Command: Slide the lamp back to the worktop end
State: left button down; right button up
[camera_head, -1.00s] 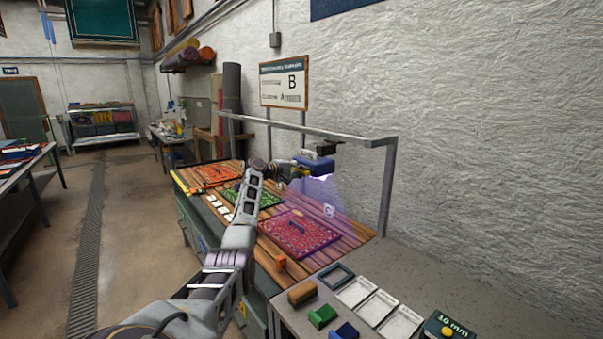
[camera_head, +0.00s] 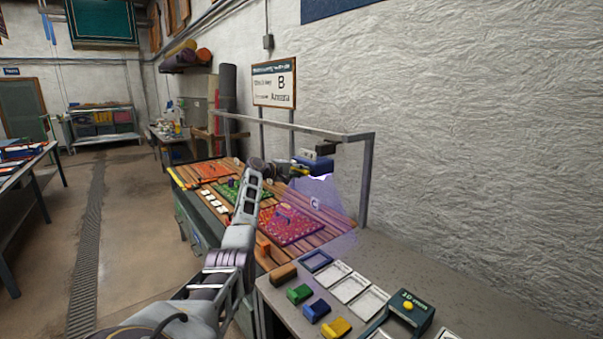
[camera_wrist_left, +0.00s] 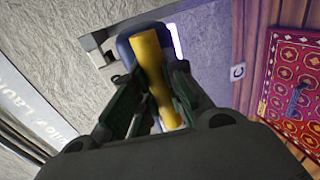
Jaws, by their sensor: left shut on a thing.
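The lamp (camera_head: 312,166) is a blue block that hangs from the grey overhead rail (camera_head: 290,124) and casts a violet light down on the striped worktop (camera_head: 335,217). My left gripper (camera_head: 285,170) is at the lamp's near side. In the left wrist view, the left gripper (camera_wrist_left: 153,98) is shut around the lamp's yellow handle (camera_wrist_left: 150,62), with the lamp's blue body (camera_wrist_left: 126,50) behind it. The lamp is near the rail's right-hand post. My right gripper is out of view.
A red patterned rug (camera_head: 290,226), a green one (camera_head: 228,191) and an orange one lie on the worktop. A grey bench (camera_head: 385,255) with coloured blocks and a dark gauge box (camera_head: 405,306) adjoins at the right. The rail post (camera_head: 366,180) stands at the worktop's right end.

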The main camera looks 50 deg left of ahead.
pick_arm(q)
jog(key=shift+w+d+f, duration=0.1)
jog(key=shift+d+f, duration=0.1)
jog(key=shift+f, duration=0.05)
jog(key=c, duration=1.8)
grip_release()
jog(key=o, duration=0.3)
jog(key=shift+d+r, duration=0.15)
jog(key=shift+r, duration=0.05)
jog(key=shift+o, duration=0.2)
jog(key=v, duration=1.2)
